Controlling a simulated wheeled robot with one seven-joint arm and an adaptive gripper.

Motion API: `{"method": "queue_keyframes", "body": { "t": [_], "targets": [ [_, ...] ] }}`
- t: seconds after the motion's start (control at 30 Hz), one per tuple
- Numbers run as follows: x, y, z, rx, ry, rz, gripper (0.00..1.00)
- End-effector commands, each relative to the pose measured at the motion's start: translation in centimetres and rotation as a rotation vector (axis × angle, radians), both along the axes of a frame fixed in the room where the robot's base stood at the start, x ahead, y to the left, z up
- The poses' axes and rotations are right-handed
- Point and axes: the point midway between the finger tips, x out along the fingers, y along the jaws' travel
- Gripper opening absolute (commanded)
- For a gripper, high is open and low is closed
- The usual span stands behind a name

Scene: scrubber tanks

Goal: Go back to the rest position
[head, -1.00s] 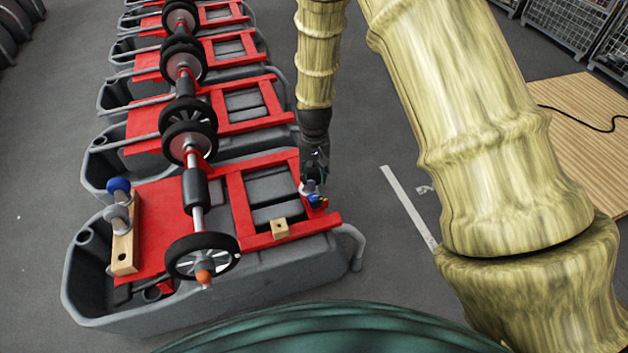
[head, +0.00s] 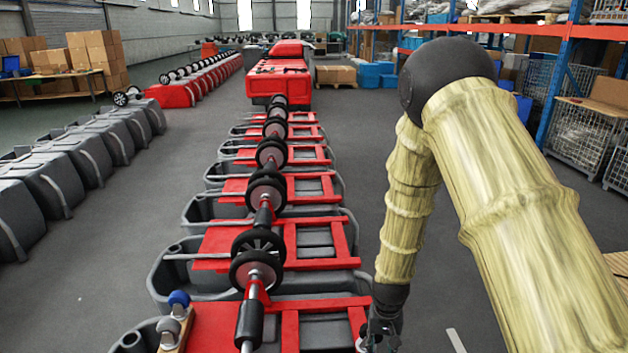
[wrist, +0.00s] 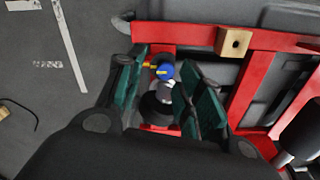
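My gripper (head: 380,335) is at the bottom of the head view, low beside the right edge of the nearest red frame (head: 290,325). In the wrist view my gripper (wrist: 165,62) is open, its two green-padded fingers apart. A small part with a blue cap and yellow piece (wrist: 165,71) shows between the fingers, over the red frame. There is a visible gap to the right finger; contact with the left finger is unclear. My arm reaches down from the upper right of the head view.
A wooden block with a hole (wrist: 235,42) sits on the red frame. A wheel axle (head: 262,215) runs along the row of grey tanks (head: 165,285). A blue-topped part (head: 180,298) stands at lower left. Grey floor is clear beside the row.

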Motion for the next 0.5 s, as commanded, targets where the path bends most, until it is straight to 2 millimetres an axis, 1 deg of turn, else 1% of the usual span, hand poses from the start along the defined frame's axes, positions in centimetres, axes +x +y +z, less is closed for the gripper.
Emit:
{"method": "queue_keyframes", "body": {
  "t": [0.03,0.07,0.1,0.17,0.2,0.27,0.3,0.33,0.37,0.4,0.47,0.5],
  "targets": [
    [-2.3,-0.5,-1.6,-0.005,0.013,0.009,0.37],
    [-3.6,-0.8,-2.5,-0.009,0.015,0.017,0.37],
    [-5.4,-1.2,-3.7,-0.012,0.015,0.026,0.37],
    [-8.2,-1.7,-5.4,-0.018,0.017,0.043,0.37],
    [-10.1,-2.0,-6.4,-0.02,0.017,0.055,0.37],
    [-13.0,-2.4,-7.7,-0.021,0.017,0.073,0.37],
    [-14.9,-2.6,-8.4,-0.021,0.017,0.084,0.37],
    [-16.4,-2.7,-8.9,-0.021,0.017,0.092,0.37],
    [-17.9,-2.8,-9.3,-0.02,0.018,0.101,0.37],
    [-19.8,-2.9,-9.7,-0.017,0.018,0.112,0.37],
    [-22.8,-3.1,-10.2,-0.013,0.018,0.127,0.37],
    [-24.5,-3.1,-10.4,-0.008,0.016,0.138,0.37]
  ]
}}
